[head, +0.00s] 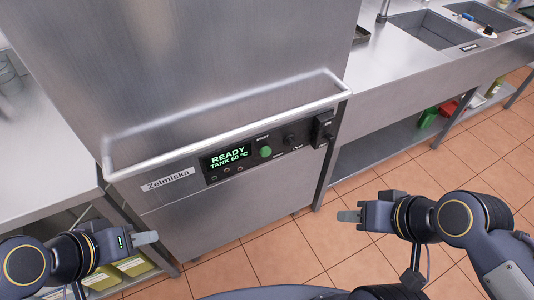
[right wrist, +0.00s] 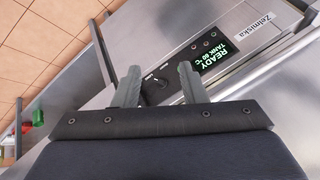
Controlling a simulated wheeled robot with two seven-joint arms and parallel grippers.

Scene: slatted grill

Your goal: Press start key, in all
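The green round start key (head: 265,152) sits on the dark control panel of a steel machine, right of the lit display (head: 227,157) reading READY, TANK 60 °C. A black knob (head: 290,139) is to its right and also shows in the right wrist view (right wrist: 162,85). The green key does not show in the right wrist view, where a finger covers part of the panel. My right gripper (head: 348,216) is low and right of the panel, apart from it; its fingers (right wrist: 159,84) are apart and empty. My left gripper (head: 146,238) is below left of the panel, touching nothing; its opening is unclear.
A bar handle (head: 230,128) runs across the machine above the panel. A black box (head: 323,129) sticks out at the panel's right end. A steel counter with sinks (head: 430,28) is at right, with green and red items on its lower shelf. The tiled floor (head: 300,245) is clear.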

